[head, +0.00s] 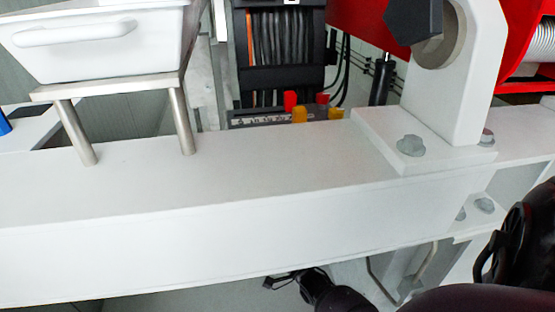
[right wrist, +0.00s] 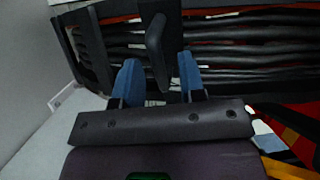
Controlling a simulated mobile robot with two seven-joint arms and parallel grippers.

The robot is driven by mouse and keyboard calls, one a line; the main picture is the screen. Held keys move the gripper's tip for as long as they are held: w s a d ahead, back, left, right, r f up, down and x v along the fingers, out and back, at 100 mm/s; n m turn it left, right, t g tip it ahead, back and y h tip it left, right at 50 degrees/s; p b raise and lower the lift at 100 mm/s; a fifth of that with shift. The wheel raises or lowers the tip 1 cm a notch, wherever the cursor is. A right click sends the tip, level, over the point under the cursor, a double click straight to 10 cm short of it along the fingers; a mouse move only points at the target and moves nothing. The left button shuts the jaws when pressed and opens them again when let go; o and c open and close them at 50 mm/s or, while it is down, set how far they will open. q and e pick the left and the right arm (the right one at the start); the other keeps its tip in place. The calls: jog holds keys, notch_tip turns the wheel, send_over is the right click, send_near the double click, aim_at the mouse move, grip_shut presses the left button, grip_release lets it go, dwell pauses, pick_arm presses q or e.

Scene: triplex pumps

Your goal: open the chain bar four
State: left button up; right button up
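A cable chain (head: 283,45) with several black, grey and orange cables and dark crossbars stands behind the white beam in the head view. In the right wrist view, black cables (right wrist: 240,40) run across the top. A black chain bar (right wrist: 157,50) stands out from them. My right gripper (right wrist: 160,84) has two blue fingers set apart. The bar lies between them, with a gap visible on each side; whether it touches either finger I cannot tell. The bar's number cannot be read. My left gripper is not recognisable in the head view.
A wide white beam (head: 230,235) crosses the head view in front of the chain. A white box (head: 100,40) stands on metal posts at left. A bolted white bracket (head: 465,90) and red machinery (head: 520,20) are at right. Red and yellow pieces (head: 310,107) sit below the chain.

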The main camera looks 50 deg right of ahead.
jog(key=shift+w+d, duration=0.15)
jog(key=shift+w, duration=0.5)
jog(key=shift+r, duration=0.1)
jog(key=shift+c, duration=0.3)
grip_shut()
